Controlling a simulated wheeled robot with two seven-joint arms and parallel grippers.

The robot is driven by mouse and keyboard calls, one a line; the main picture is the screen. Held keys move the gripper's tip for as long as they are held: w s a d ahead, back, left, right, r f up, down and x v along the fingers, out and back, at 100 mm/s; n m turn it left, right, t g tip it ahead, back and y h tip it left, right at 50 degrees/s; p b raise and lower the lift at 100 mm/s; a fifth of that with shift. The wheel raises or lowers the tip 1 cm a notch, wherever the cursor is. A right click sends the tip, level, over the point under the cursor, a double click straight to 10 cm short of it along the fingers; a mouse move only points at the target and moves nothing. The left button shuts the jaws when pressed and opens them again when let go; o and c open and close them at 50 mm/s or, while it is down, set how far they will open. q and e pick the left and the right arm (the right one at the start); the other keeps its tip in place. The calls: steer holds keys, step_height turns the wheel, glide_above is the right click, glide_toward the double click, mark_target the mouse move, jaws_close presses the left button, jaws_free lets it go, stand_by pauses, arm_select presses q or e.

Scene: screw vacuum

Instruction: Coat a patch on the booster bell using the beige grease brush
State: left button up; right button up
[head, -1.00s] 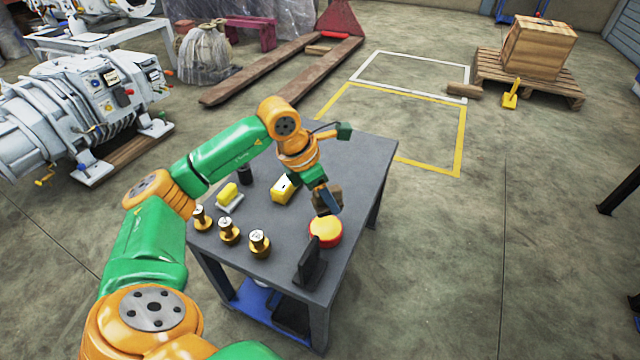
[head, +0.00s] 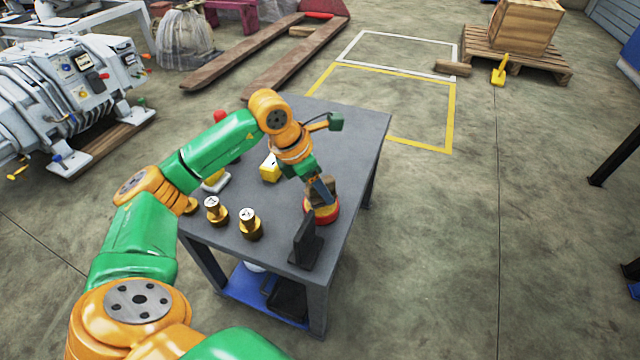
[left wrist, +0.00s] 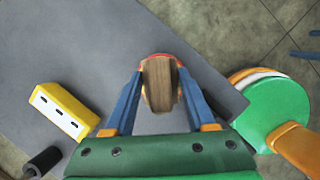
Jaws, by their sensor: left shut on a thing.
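My left gripper (head: 320,187) is shut on the beige brush (head: 325,192), a block-like brown piece pointing down over the table's right side. In the left wrist view the brush (left wrist: 160,84) sits between the two blue fingers. A round red tin (head: 325,216) with a yellow top stands directly below the brush. The brush's lower end overlaps the tin; I cannot tell whether they touch. A white ribbed machine (head: 75,85) stands on the floor at the left; I cannot tell which part is the booster bell. My right gripper is not in view.
A pallet with a wooden crate (head: 525,25) is at the back right.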

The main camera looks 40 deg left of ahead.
mark_target(325, 179)
arm_select(q)
steer(key=shift+f+b, duration=0.45)
steer(key=shift+f, duration=0.1)
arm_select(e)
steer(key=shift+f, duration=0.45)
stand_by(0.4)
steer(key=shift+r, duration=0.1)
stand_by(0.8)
arm_select(q)
steer(key=shift+r+p, duration=0.25)
steer(key=shift+p, duration=0.15)
step_height(325, 179, up, 4)
steer(key=p, duration=0.3)
steer(key=shift+r+p, duration=0.1)
steer(key=shift+p, duration=0.3)
step_height(325, 179, up, 2)
steer(key=shift+r+p, duration=0.1)
steer(key=shift+p, duration=0.9)
steer(key=shift+r, duration=0.1)
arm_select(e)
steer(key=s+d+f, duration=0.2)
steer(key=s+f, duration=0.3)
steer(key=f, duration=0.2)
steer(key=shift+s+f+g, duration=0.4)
